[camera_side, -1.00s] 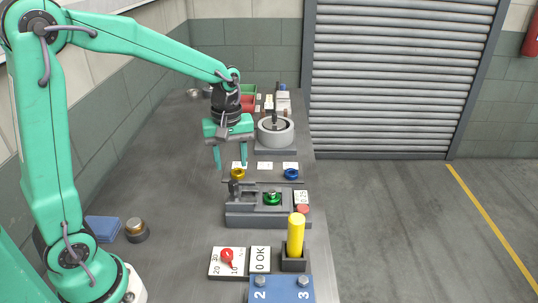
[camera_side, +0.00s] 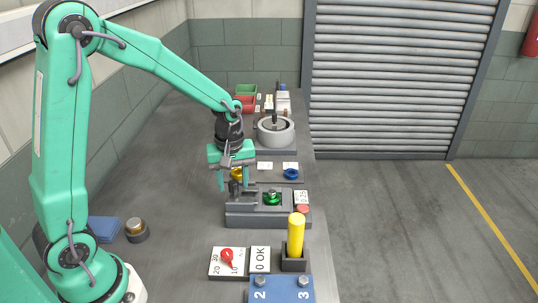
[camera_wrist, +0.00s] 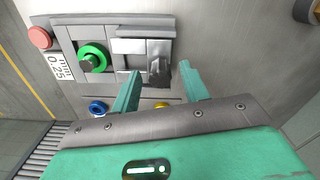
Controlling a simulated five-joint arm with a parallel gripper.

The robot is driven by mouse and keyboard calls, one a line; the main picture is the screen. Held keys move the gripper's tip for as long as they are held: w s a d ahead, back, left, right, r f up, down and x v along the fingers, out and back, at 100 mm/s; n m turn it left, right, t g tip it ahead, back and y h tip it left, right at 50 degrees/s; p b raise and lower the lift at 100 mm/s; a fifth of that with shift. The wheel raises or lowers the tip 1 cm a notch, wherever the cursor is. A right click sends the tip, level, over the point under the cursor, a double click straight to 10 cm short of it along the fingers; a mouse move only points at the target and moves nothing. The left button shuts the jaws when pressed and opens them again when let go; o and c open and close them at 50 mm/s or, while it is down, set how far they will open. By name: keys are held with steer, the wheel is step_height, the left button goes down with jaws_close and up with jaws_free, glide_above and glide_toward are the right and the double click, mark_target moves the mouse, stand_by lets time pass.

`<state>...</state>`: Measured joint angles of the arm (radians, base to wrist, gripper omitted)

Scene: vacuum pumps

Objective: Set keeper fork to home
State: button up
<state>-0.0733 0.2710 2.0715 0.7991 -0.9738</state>
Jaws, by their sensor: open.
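A grey fixture (camera_side: 268,220) stands on the bench with a green ring (camera_side: 272,198) around a dark centre; the ring also shows in the wrist view (camera_wrist: 92,58). A grey sliding piece, seemingly the keeper fork (camera_wrist: 130,46), lies beside the green ring, with a dark upright tab (camera_wrist: 159,72) at its outer end. My gripper (camera_side: 234,188) is open and points down at the left end of the fixture. In the wrist view its fingertips (camera_wrist: 159,72) stand either side of the tab, apart from it as far as I can see. In the side view my fingers partly hide the tab.
A yellow cylinder (camera_side: 296,235) stands in front, near a dial plate (camera_side: 228,262). The bench to the left is largely clear.

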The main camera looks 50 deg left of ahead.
steer(key=shift+f, duration=0.5)
jaws_close()
steer(key=shift+w+d, duration=2.2)
jaws_free()
steer(key=shift+r, duration=0.1)
